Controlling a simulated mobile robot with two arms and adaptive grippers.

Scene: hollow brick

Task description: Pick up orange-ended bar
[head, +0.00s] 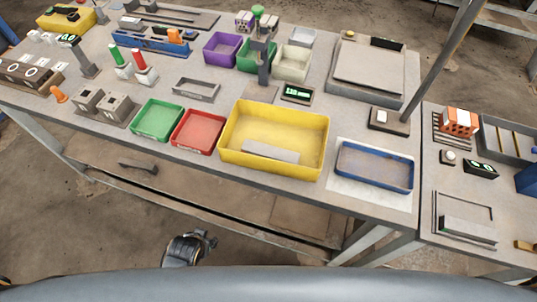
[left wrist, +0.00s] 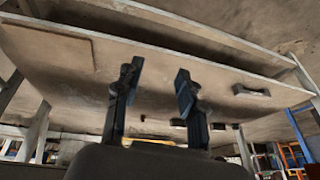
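I cannot clearly make out a bar with an orange end. A small orange piece (head: 174,36) shows at the blue rack (head: 140,41) at the back left of the table, but its shape is too small to tell. A plain grey bar (head: 270,152) lies in the yellow bin (head: 232,150). My left gripper (head: 205,241) is low, in front of the table and below its top. In the left wrist view its two dark fingers (left wrist: 155,84) stand apart with nothing between them. My right gripper is not in view.
Green (head: 157,119) and red (head: 197,132) bins stand near the table's front edge. A blue tray (head: 340,174) is at the front right. An orange hollow brick (head: 460,122) stands on the right table. The table's front and handle (left wrist: 252,90) face my left gripper.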

